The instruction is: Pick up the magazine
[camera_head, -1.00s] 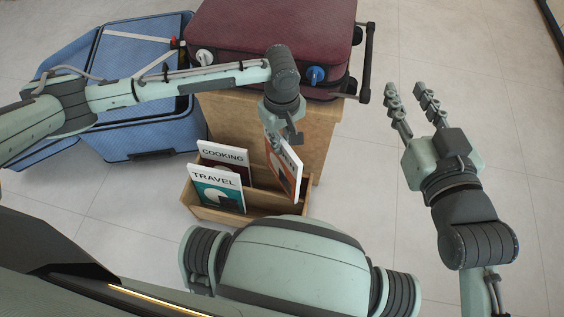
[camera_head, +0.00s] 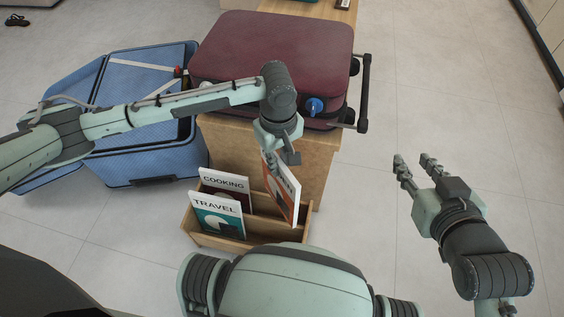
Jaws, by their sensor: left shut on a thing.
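The orange-and-white magazine (camera_head: 284,194) is tilted at the right part of a wooden rack (camera_head: 258,232). My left gripper (camera_head: 274,165) is at its top edge and is shut on it. The fingers hide part of the cover and its title. The magazine's lower end reaches down to the rack; I cannot tell whether it touches. A TRAVEL magazine (camera_head: 217,216) and a COOKING magazine (camera_head: 224,184) stand in the rack's left side. My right gripper (camera_head: 413,168) is open and empty over the floor at the right.
A dark red suitcase (camera_head: 270,52) lies on a wooden bench (camera_head: 318,150) behind the rack. An open blue suitcase (camera_head: 150,150) lies on the floor at the left. The tiled floor (camera_head: 370,215) at the right is clear.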

